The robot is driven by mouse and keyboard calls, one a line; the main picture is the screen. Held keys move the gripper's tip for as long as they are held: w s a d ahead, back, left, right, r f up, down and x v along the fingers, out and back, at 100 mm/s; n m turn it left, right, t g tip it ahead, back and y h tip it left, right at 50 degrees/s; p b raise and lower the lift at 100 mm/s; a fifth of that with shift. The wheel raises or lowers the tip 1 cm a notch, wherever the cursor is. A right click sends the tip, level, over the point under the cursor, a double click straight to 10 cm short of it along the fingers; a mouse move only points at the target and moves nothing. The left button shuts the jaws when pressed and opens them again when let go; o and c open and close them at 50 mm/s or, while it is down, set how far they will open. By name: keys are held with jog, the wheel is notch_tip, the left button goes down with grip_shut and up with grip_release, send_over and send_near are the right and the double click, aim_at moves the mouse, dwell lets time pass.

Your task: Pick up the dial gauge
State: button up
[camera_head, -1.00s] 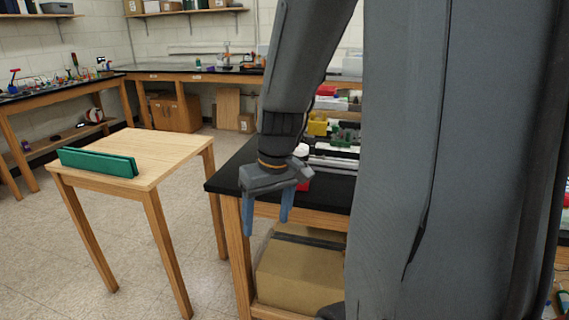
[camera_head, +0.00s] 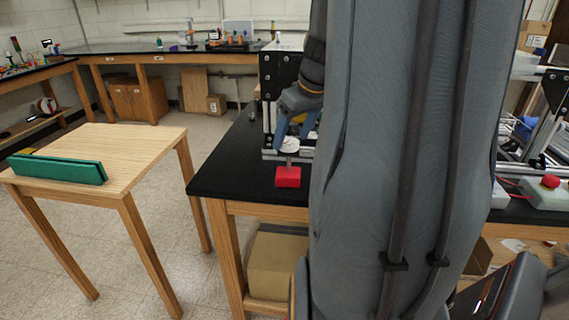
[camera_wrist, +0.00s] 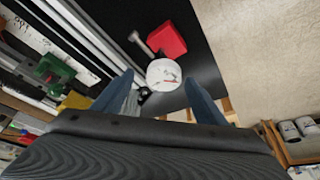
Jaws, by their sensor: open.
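The dial gauge has a round white face (camera_head: 290,145) on a thin stem above a red block (camera_head: 288,177), standing on the black bench top near its left front corner. In the wrist view the white face (camera_wrist: 163,74) is between my fingertips in the picture, with the red block (camera_wrist: 167,40) beyond it. My gripper (camera_head: 293,132) is open, its fingers pointing down close to the gauge face. In the wrist view my gripper (camera_wrist: 160,80) has both blue fingers spread, one on each side of the face. I cannot tell whether they touch it.
The black bench (camera_head: 235,170) holds an extrusion frame (camera_head: 270,95) right behind the gauge. A wooden table (camera_head: 125,150) with a green folded object (camera_head: 58,168) stands to the left. A cardboard box (camera_head: 272,262) is under the bench. My arm blocks much of the bench.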

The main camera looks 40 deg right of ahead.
aim_at(286, 152)
jog(key=shift+a+x, duration=0.2)
jog(key=shift+x, duration=0.65)
jog(key=shift+p+x, duration=0.7)
jog(key=shift+x, duration=1.8)
jog(key=shift+s, duration=0.15)
